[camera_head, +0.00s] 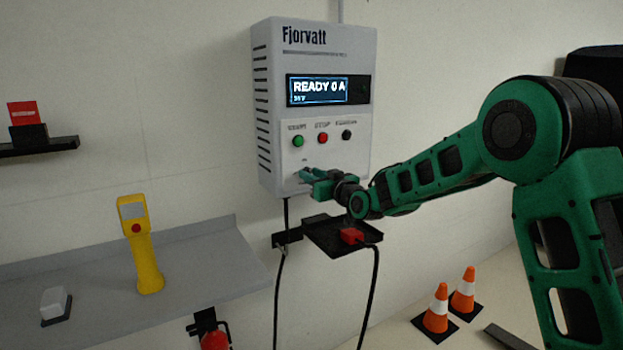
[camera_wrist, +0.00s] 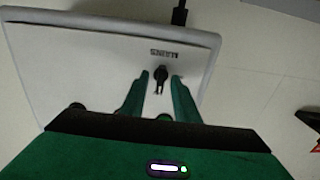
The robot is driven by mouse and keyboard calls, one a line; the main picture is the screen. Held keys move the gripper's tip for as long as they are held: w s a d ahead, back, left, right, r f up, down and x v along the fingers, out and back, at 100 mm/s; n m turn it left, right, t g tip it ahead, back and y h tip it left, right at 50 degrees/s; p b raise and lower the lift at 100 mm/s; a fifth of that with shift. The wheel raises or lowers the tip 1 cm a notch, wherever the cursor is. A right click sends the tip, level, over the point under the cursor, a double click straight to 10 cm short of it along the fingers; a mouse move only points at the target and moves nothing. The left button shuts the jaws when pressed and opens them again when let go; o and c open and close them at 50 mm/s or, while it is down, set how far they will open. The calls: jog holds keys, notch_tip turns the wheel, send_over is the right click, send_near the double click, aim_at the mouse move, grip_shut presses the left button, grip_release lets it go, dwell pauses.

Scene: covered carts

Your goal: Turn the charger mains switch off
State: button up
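The white charger (camera_head: 262,110) marked Fjorvatt hangs on the wall, and its lit display (camera_head: 320,90) reads READY 0 A. My gripper (camera_head: 304,176) is at the lower front of the charger. In the wrist view, the black mains switch (camera_wrist: 160,75) sits on the charger's white face below an upside-down MAINS label. My fingers (camera_wrist: 161,80) are open, one on each side of the switch, with visible gaps; I cannot tell how deep they reach. In the head view my gripper hides the switch.
A green button (camera_head: 298,141), red button (camera_head: 323,138) and black knob (camera_head: 347,134) sit above my gripper. A black tray (camera_head: 325,240) with a red connector (camera_head: 351,236) is below. A grey shelf (camera_head: 200,270) holds a yellow handheld device (camera_head: 145,255). Cones (camera_head: 437,308) stand lower right.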

jog(key=shift+w+a, duration=0.1)
jog(key=shift+c, duration=0.3)
grip_shut()
jog(key=shift+a, duration=0.1)
